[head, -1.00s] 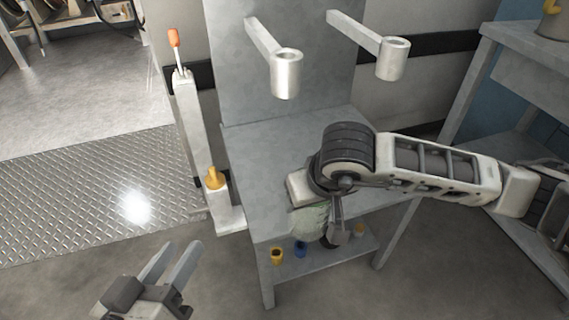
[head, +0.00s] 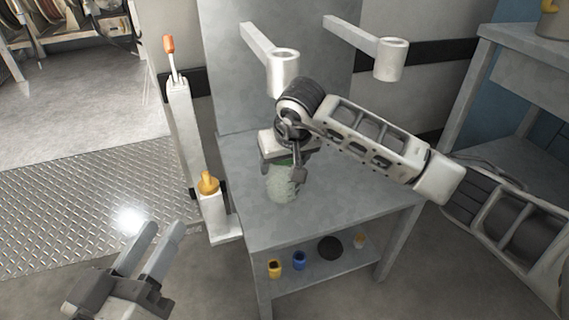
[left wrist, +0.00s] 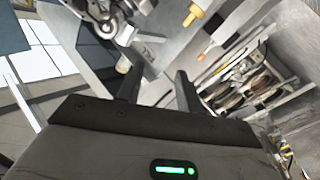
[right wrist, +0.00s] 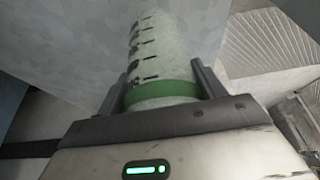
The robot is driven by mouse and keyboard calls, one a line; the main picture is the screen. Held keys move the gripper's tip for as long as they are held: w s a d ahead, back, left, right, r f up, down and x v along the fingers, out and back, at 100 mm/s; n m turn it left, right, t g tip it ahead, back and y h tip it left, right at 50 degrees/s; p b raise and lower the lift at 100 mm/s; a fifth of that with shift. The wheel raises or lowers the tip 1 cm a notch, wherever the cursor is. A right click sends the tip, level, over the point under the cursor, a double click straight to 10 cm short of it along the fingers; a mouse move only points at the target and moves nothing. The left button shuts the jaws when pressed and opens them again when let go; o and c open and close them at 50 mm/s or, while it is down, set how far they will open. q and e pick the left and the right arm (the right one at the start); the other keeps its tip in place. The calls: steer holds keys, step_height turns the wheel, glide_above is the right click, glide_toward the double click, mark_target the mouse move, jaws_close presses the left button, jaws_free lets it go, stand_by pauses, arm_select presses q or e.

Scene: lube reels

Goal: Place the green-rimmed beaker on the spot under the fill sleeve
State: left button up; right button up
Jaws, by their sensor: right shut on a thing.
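The green-rimmed beaker (head: 283,184) is pale with a green band near its top; in the right wrist view the beaker (right wrist: 162,92) stands between the fingers, with dark marks along its side. My right gripper (head: 284,165) is shut on it by the green band. The beaker is over the grey table (head: 340,200), below the left fill sleeve (head: 283,72); I cannot tell whether its base touches the table. A second sleeve (head: 390,60) hangs to the right. My left gripper (head: 150,245) is open and empty at the lower left, off the table.
The lower shelf (head: 335,280) holds small yellow and blue cups and a black disc. The table's right part is clear.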

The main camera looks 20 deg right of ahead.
steer(key=shift+f, duration=0.1)
steer(key=o, duration=1)
arm_select(q)
steer(key=shift+w+a+r, duration=0.1)
steer(key=shift+r, duration=0.1)
arm_select(e)
steer(key=p+v, duration=0.3)
steer(key=v, duration=0.3)
arm_select(q)
steer(key=f, duration=0.1)
steer(key=s+f+g+y, duration=0.1)
steer(key=f+g+p, duration=0.1)
steer(key=shift+s+f+y, duration=0.15)
steer(key=shift+s+y, duration=0.1)
steer(key=shift+y, duration=0.05)
arm_select(e)
steer(key=s, duration=1.2)
steer(key=shift+d+f, duration=0.2)
steer(key=shift+f, duration=0.15)
steer(key=shift+w, duration=0.1)
